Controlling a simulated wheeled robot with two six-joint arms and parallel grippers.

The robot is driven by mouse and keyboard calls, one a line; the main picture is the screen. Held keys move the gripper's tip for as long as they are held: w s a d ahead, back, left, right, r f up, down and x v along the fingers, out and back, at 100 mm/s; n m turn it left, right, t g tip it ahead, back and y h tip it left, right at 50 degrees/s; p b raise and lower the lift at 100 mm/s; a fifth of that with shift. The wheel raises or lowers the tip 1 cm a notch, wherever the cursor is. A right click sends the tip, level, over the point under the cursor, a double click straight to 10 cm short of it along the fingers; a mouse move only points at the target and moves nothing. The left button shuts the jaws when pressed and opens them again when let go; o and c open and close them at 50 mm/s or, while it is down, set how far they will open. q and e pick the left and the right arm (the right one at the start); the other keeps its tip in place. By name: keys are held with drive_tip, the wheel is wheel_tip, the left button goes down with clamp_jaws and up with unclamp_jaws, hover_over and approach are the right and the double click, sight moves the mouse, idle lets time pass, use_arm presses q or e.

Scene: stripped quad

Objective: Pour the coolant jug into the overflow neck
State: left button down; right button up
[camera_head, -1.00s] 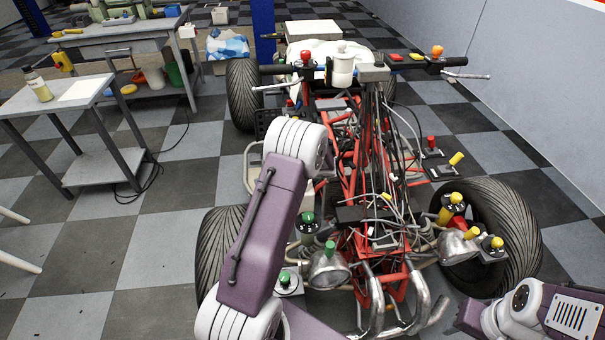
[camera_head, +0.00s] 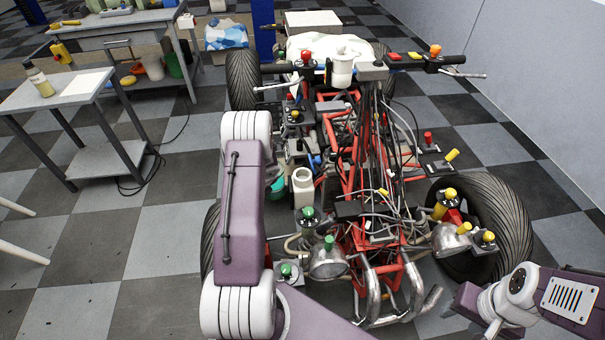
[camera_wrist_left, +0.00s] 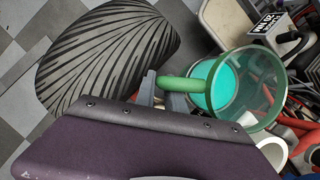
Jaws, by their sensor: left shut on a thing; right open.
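The coolant jug (camera_wrist_left: 250,92) is a green see-through vessel with teal liquid inside. My left gripper (camera_wrist_left: 165,88) is shut on its green handle. In the head view only part of the jug (camera_head: 276,187) shows past my left arm, which hides the left gripper. A white open-topped neck (camera_head: 302,180), apparently the overflow neck, stands just right of the jug in the head view. In the wrist view a white round rim (camera_wrist_left: 276,152) shows below the jug, partly covered. I see no liquid stream. My right gripper (camera_head: 468,300) is open at the lower right, its fingertips unclear.
The stripped quad's red frame (camera_head: 345,150) with loose cables lies right of the neck. A front tyre (camera_wrist_left: 105,60) is beside the jug, and a headlight (camera_head: 327,262) and green-capped fittings (camera_head: 308,215) are close in front. Open floor lies left.

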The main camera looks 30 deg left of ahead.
use_arm(q)
wheel_tip(320, 180, up, 5)
drive_tip(key=p, duration=0.5)
drive_tip(key=shift+r, duration=0.15)
